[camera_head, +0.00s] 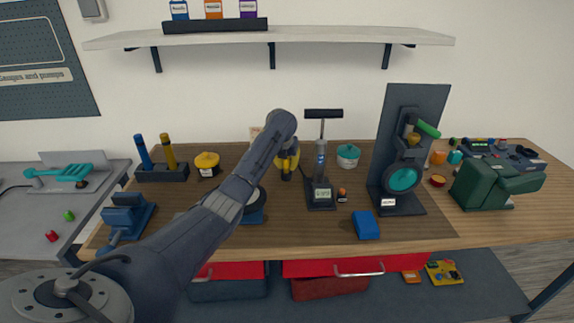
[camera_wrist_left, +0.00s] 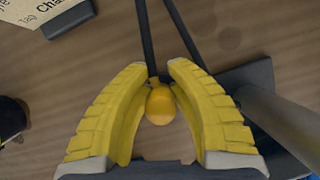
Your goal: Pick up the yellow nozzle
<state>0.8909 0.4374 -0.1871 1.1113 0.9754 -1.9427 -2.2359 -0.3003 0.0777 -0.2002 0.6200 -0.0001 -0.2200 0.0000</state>
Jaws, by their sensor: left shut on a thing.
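The yellow nozzle (camera_wrist_left: 160,105) is a small rounded piece in the left wrist view, at the end of a black hose (camera_wrist_left: 147,40). It sits between the two yellow-padded fingers of my left gripper (camera_wrist_left: 158,70), which are shut on it near their tips. In the head view my left gripper (camera_head: 287,172) points down over the back middle of the wooden bench, left of the floor pump (camera_head: 320,190). My own arm and gripper hide the nozzle there. My right gripper is not in view.
A yellow-lidded pot (camera_head: 207,161) stands to the left and a teal-lidded pot (camera_head: 348,152) right of the pump. A wheel stand (camera_head: 408,205), a green machine (camera_head: 485,186) and a blue block (camera_head: 366,226) stand further right. A white shelf (camera_head: 340,37) hangs above.

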